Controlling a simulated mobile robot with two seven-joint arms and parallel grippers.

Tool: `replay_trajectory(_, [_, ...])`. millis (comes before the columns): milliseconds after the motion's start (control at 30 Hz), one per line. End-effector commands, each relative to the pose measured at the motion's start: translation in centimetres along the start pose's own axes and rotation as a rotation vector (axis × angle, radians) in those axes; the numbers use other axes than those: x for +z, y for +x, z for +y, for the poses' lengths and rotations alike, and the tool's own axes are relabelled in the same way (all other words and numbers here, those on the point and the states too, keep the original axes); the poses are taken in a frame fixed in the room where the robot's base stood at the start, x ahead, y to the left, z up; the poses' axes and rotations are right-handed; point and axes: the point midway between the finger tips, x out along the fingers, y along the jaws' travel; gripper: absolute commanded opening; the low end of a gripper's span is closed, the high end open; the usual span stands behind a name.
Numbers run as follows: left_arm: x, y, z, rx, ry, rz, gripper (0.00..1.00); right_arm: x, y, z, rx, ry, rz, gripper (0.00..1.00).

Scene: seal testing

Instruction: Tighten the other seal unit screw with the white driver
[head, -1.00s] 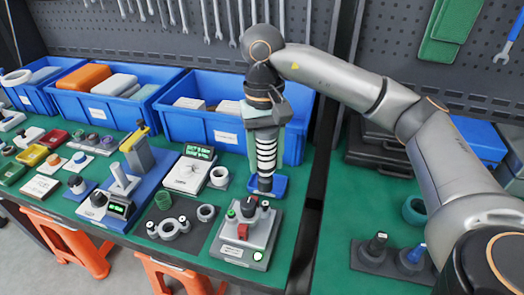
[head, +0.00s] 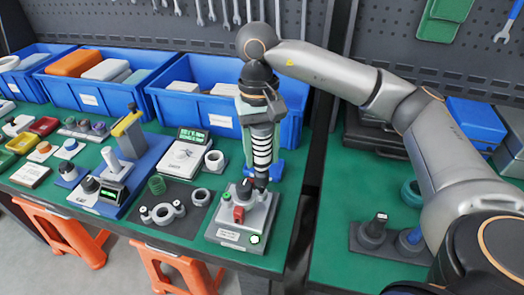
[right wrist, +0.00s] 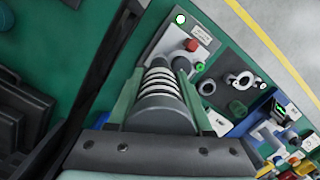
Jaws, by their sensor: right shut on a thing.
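The seal unit (head: 262,212) is a grey block at the front right of the green bench. It bears a black knob, a red block, a green button and a lit round button. My right gripper (head: 258,119) is shut on the white driver (head: 262,150), a dark tool with white rings. The driver points down, nearly upright, with its tip at the unit's back right; contact with a screw cannot be made out. In the right wrist view the driver (right wrist: 160,95) hides part of the seal unit (right wrist: 165,45). My left gripper is not in view.
Blue bins (head: 180,105) stand behind. A driver stand (head: 365,243) is on the right bench, past a dark gap. A small blue tray (head: 277,171) sits behind the unit.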

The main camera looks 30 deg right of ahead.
Motion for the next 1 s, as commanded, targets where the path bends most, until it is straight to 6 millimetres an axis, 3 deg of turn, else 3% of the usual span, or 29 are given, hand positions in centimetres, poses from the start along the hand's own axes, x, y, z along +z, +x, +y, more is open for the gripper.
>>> replay_trajectory(1000, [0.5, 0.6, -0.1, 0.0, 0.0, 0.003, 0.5, -0.1, 0.9, 0.0, -0.002, 0.0, 0.002, 0.0])
